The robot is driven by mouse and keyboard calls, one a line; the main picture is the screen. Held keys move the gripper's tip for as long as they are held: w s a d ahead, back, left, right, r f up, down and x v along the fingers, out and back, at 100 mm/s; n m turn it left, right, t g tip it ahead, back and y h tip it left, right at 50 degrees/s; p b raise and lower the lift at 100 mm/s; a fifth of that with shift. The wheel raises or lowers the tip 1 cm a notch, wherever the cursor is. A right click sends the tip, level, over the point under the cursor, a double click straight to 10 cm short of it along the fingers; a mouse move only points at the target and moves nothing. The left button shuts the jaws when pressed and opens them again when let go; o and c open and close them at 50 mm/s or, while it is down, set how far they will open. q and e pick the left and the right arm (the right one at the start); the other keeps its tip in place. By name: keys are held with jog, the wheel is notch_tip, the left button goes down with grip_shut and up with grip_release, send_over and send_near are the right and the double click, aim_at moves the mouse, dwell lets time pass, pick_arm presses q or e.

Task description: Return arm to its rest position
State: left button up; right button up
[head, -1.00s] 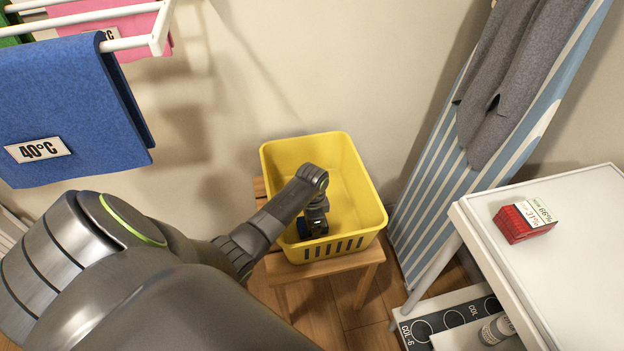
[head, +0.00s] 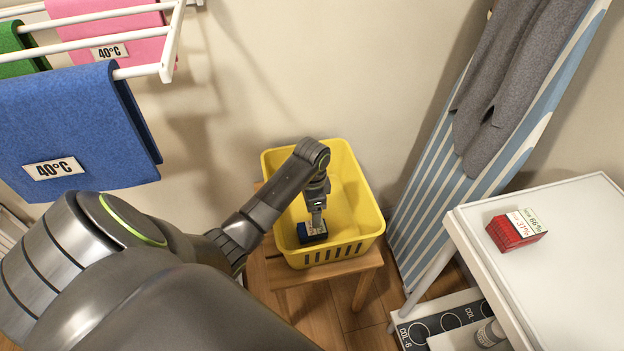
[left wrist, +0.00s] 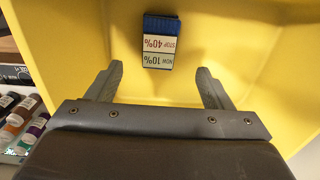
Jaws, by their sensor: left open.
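My left arm reaches in from the left of the head view. Its gripper (head: 316,212) is inside the yellow basket (head: 355,160), just above a small dark blue box (head: 313,233) at the basket's near side. In the left wrist view the gripper (left wrist: 159,76) is open, with nothing between its fingers. The blue box with a white label (left wrist: 159,44) lies beyond the fingertips, apart from them, against the yellow basket surface (left wrist: 225,30). My right gripper is not in view.
The basket stands on a wooden stool (head: 345,274). A drying rack (head: 120,30) with a blue cloth (head: 75,125) hangs at upper left. A striped ironing board (head: 430,190) leans at right, beside a white table (head: 580,260) bearing a red box (head: 515,232).

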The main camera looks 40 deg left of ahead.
pick_arm(q)
jog(key=shift+r, duration=0.7)
